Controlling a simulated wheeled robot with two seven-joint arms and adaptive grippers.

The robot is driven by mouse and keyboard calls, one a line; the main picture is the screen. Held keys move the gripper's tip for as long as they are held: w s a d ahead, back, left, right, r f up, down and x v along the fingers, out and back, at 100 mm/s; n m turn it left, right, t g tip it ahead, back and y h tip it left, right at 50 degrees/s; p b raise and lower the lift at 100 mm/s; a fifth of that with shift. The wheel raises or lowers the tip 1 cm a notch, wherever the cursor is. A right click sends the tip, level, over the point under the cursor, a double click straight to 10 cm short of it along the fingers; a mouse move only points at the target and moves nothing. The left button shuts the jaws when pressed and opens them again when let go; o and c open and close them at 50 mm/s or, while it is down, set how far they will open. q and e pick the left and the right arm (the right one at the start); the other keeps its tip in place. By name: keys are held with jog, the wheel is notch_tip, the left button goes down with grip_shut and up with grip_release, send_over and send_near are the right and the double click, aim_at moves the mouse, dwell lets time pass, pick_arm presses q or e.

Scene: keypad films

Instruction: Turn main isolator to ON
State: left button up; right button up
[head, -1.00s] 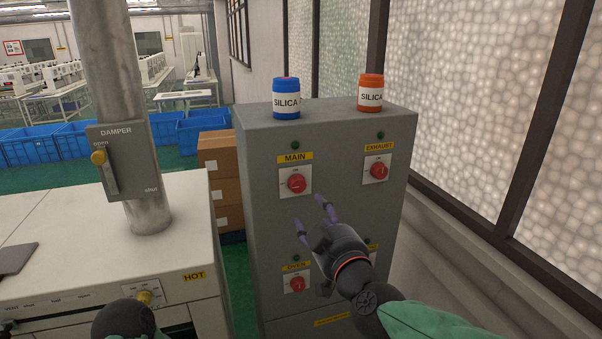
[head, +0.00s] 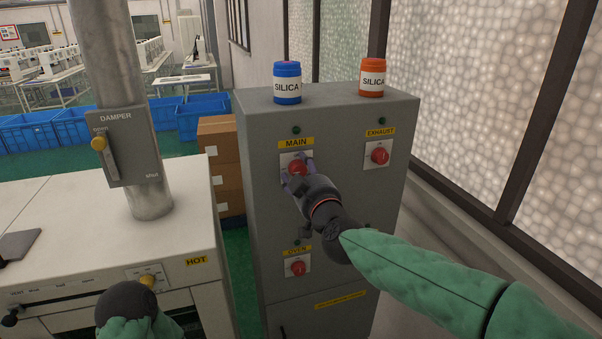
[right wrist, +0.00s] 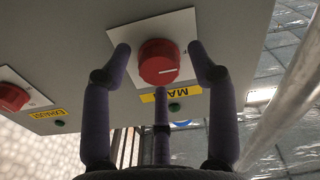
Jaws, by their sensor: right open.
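The main isolator is a red round knob (right wrist: 158,62) on a white plate (right wrist: 180,25), with a yellow MAIN label (head: 296,142) above it on the grey cabinet. In the right wrist view the scene is upside down and a pale line shows on the knob. My right gripper (head: 296,170) is open at the knob, with its purple fingers spread on either side. In the right wrist view gaps show between the fingers and the knob. My left arm's dark end (head: 125,303) is at the bottom left; its fingers are hidden.
The EXHAUST knob (head: 380,156) is right of MAIN and the OVEN knob (head: 297,269) is below. Blue (head: 287,84) and orange (head: 371,78) SILICA tubs stand on the cabinet (head: 335,105). The oven (head: 70,205) and damper box (head: 124,150) are left.

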jog(key=c, duration=1.1)
jog(key=shift+c, duration=0.2)
